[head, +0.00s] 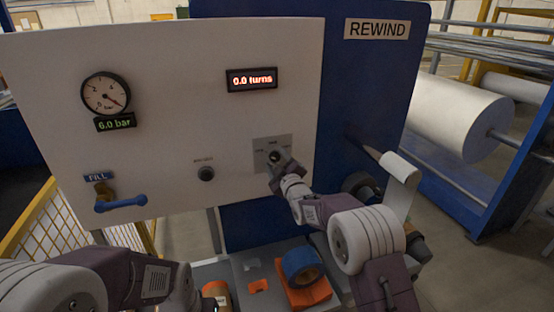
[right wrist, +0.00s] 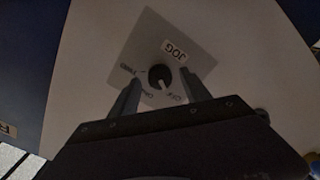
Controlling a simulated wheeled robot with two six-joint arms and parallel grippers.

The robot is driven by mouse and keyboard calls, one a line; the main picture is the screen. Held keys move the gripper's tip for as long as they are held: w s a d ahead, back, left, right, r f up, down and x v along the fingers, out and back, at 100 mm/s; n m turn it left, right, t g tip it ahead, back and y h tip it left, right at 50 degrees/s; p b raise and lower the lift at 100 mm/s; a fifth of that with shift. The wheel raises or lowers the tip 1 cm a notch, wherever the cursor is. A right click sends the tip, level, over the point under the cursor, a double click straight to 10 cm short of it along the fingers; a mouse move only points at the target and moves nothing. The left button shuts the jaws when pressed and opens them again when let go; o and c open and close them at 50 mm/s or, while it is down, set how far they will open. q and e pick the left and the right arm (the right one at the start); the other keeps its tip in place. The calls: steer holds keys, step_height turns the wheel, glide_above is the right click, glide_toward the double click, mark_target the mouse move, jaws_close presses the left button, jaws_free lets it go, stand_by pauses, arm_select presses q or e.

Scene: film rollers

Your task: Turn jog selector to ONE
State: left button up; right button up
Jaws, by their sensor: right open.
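The jog selector is a small black round knob (right wrist: 160,75) on a grey plate (right wrist: 185,30) with a JOG label (right wrist: 174,50). Words are printed around it; one reads OFF, the others are hard to read. I cannot tell clearly which word the knob points at. In the head view the plate (head: 259,146) is on the light panel, with the knob mostly hidden by my right gripper (head: 276,160). The right gripper is open, its fingers on either side of the knob in the wrist view; contact is unclear. My left arm shows at lower left; its gripper is not visible.
The panel (head: 200,110) also carries a gauge (head: 106,93), a turns display (head: 252,79), a black button (head: 206,174) and a blue FILL lever (head: 122,203). Below, a blue roll (head: 301,266) sits on an orange holder. A large white roll (head: 460,115) stands at right.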

jaws_close()
steer(key=shift+f+m+b, duration=0.3)
steer(key=shift+m+b, duration=0.9)
steer(key=shift+b, duration=0.3)
steer(key=m+b, duration=0.2)
steer(key=shift+m, duration=0.4)
steer(key=m+b, duration=0.1)
steer(key=m, duration=0.2)
steer(key=shift+r+b, duration=0.1)
steer(key=shift+b, duration=0.3)
steer(key=shift+m+b, duration=0.4)
steer(key=shift+m, duration=1.3)
jaws_free()
steer(key=shift+d+r, duration=0.1)
steer(key=shift+r, duration=0.05)
